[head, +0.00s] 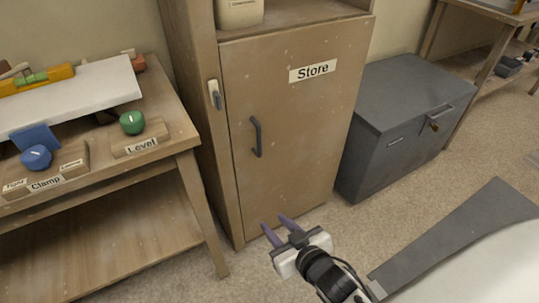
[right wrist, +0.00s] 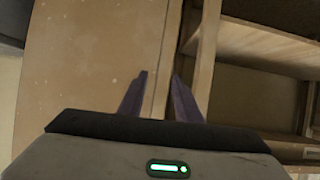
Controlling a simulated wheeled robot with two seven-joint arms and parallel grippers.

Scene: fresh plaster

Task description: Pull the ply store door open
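The ply store door (head: 292,120) is shut in its plywood cabinet and carries a "Store" label (head: 312,71). A dark grey bar handle (head: 256,137) stands upright near the door's left edge. My right gripper (head: 279,229) is open and empty, in front of the door's lower part, below and a little right of the handle. In the right wrist view the two purple fingers (right wrist: 159,98) stand apart with door panel (right wrist: 90,65) and a vertical edge behind them. The handle is not seen there. My left gripper is not in view.
A workbench (head: 185,130) with a green Level knob (head: 132,122) and a blue Clamp knob (head: 36,157) stands left of the cabinet. A grey lidded chest (head: 405,120) stands close on the right. A small switch-like fitting (head: 214,94) is on the cabinet's left post. Floor in front is clear.

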